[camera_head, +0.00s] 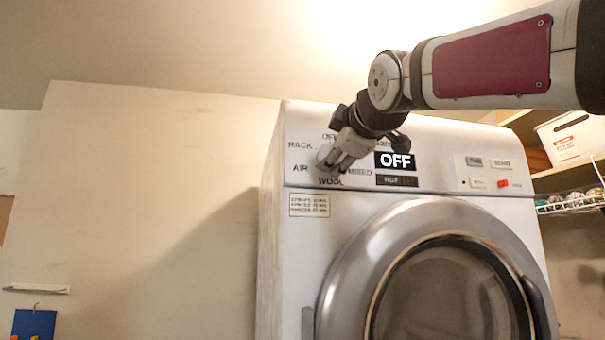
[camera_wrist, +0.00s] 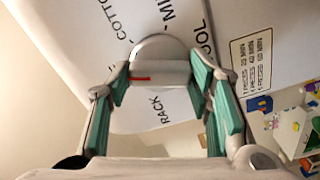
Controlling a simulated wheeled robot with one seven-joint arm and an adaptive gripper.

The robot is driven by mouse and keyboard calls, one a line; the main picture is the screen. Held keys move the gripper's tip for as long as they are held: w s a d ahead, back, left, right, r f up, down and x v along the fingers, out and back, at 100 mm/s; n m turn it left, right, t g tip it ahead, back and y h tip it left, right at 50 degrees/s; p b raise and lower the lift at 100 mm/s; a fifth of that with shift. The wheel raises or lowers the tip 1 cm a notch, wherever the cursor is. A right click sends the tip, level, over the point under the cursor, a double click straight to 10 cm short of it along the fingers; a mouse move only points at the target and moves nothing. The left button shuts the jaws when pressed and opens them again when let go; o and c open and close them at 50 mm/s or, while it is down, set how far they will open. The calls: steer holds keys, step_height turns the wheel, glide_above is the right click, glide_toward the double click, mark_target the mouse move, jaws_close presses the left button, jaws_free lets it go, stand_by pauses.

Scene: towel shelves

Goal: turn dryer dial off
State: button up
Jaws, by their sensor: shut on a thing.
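The white dryer (camera_head: 305,255) stands in the middle of the head view. Its dial is at the upper left of the panel, ringed by labels such as RACK, AIR and WOOL; my gripper mostly hides it there. The display (camera_head: 395,161) beside it reads OFF. My gripper (camera_head: 334,163) is at the dial. In the wrist view the round grey-white dial (camera_wrist: 160,62) with a red mark lies between the green-padded fingers of my gripper (camera_wrist: 165,92), which are shut on it.
The round dryer door (camera_head: 345,270) is closed below the panel. Small buttons and a red switch (camera_head: 503,184) sit on the panel's right. Shelves at the right hold a white bin (camera_head: 572,138) and a wire basket (camera_head: 572,204).

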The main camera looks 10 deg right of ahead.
steer(key=shift+n, duration=2)
steer(key=o, duration=1.1)
steer(key=shift+w, duration=0.1)
steer(key=shift+o, duration=0.2)
steer(key=s, duration=1.2)
